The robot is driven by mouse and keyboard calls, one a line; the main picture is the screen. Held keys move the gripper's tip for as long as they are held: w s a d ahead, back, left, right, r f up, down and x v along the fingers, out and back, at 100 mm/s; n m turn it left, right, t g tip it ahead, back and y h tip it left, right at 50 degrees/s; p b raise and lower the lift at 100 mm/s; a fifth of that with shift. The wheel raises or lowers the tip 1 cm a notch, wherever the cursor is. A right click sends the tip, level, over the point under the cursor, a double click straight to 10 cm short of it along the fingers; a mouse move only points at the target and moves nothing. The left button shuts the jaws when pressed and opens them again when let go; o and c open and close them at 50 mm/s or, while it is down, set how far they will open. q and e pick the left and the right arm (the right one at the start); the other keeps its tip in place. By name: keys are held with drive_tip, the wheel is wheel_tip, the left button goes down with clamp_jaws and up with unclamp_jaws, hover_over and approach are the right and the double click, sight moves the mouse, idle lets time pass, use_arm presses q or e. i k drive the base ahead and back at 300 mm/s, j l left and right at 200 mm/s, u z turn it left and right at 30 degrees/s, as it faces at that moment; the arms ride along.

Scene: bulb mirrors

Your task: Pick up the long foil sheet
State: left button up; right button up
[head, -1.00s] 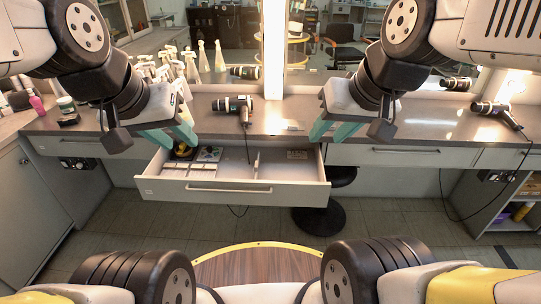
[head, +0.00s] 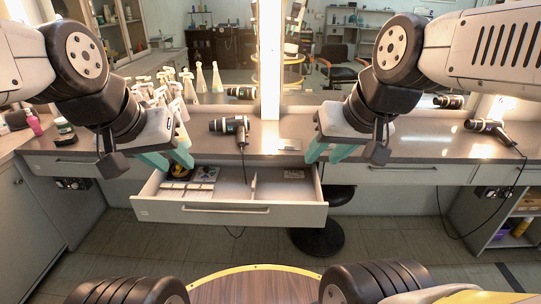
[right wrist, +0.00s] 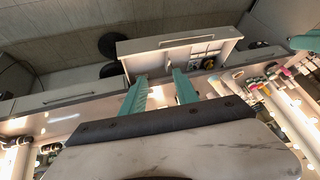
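A small, flat, pale, shiny piece (head: 289,145) lies on the counter behind the drawer; it may be the long foil sheet. Another flat greyish piece (head: 294,174) lies in the right part of the open drawer (head: 228,212). I cannot tell for sure which is the foil. My right gripper (head: 329,155) is open and empty, just right of the counter piece, above the drawer's right end. Its spread teal fingers also show in the right wrist view (right wrist: 160,88), pointing toward the drawer. My left gripper (head: 168,162) is open and empty above the drawer's left end.
A hair dryer (head: 230,126) lies on the counter (head: 405,140) between my grippers, its cord hanging into the drawer. White cards (head: 190,191) lie in the drawer's left part. Spray bottles (head: 200,78) stand back left. Another dryer (head: 490,127) lies right. A stool (head: 318,236) stands beneath.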

sight(290, 143)
drive_tip(key=i+l+u, duration=0.65)
drive_tip(key=i+l, duration=0.2)
drive_tip(key=i, duration=0.05)
